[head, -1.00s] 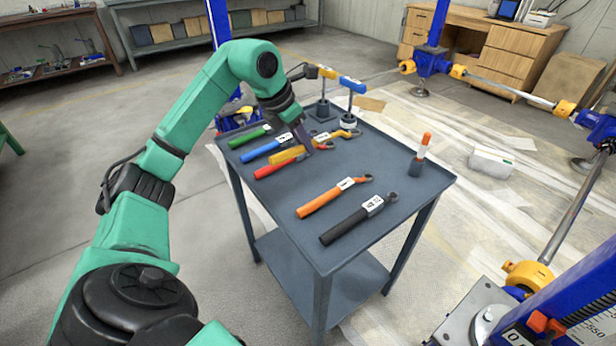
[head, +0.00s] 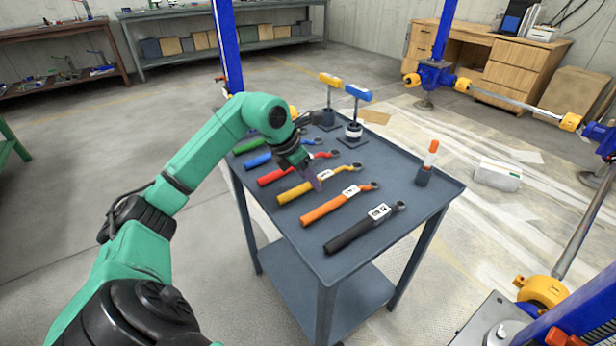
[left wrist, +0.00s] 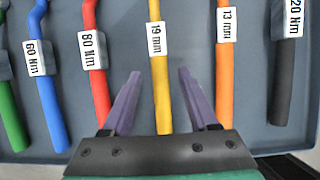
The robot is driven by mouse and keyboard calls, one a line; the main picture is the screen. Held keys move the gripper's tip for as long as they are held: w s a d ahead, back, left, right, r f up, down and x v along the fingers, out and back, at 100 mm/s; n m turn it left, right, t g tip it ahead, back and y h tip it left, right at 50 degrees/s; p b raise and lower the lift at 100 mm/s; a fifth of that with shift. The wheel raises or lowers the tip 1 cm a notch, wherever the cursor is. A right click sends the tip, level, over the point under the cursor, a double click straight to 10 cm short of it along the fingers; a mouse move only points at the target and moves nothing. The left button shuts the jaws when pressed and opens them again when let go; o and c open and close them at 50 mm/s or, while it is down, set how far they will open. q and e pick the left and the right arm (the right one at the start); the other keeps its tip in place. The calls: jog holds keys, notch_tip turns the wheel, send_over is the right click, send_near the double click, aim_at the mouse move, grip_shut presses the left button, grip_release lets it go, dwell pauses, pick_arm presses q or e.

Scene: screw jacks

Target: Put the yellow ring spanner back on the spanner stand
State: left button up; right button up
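The yellow ring spanner (head: 293,191), labelled 19 mm in the left wrist view (left wrist: 158,70), lies on the grey stand top (head: 400,165) between the red spanner (head: 280,174) and the orange spanner (head: 325,206). My left gripper (head: 318,183) is low over its handle. In the left wrist view the fingers (left wrist: 157,95) are open, one on each side of the yellow handle, with a visible gap to both sides. The gripper partly hides the spanner in the head view. My right gripper is not in view.
Green (head: 245,146), blue (head: 257,160) and black (head: 355,233) spanners lie in the same row. Two upright T-handled tools (head: 355,115) stand at the far edge. An orange-topped tool (head: 428,160) stands at the right. The right part of the top is mostly clear.

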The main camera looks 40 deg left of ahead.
pick_arm(q)
jog(key=shift+r, duration=0.1)
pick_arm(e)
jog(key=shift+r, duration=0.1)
pick_arm(q)
jog(key=shift+r, duration=0.35)
jog(key=v, duration=1.1)
jog(key=shift+s+r+p, duration=0.15)
jog(key=shift+s+p, duration=0.05)
jog(key=shift+p, duration=0.25)
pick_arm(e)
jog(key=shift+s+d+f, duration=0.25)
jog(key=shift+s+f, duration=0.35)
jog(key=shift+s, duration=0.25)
pick_arm(q)
jog(key=shift+a, duration=0.1)
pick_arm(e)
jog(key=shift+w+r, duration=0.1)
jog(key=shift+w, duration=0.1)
